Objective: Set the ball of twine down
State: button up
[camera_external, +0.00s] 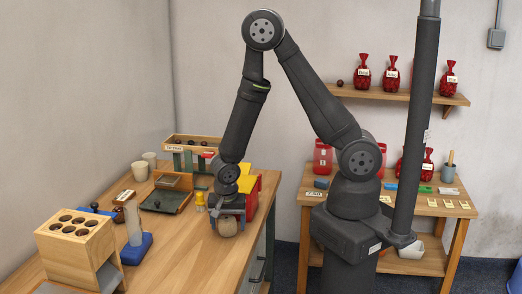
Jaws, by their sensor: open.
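A tan, roundish ball (228,228), which looks like the ball of twine, sits at the front right of the wooden workbench (186,250). My gripper (228,217) points down right over it, and its jaws are open. The fingers are small here and partly hidden, so I cannot tell whether they touch the ball. The ball appears to rest on the bench top.
A wooden block with round holes (75,240) and a blue-based device (135,245) stand at left. A green tray (165,200), yellow cylinders (200,200) and a red-and-yellow box (268,184) stand behind my gripper. Bare bench lies left of the ball.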

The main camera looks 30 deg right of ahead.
aim_at(228, 223)
notch_tip(228, 223, up, 12)
jog(key=s+a, duration=0.1)
jog(key=s, duration=0.1)
dwell(0.4)
jog(key=f, duration=0.4)
jog(key=w+f, duration=0.1)
jog(key=f, duration=0.3)
jog(key=w+d+f, duration=0.1)
jog(key=f, duration=0.3)
jog(key=shift+r, duration=0.45)
jog(key=shift+f, duration=0.2)
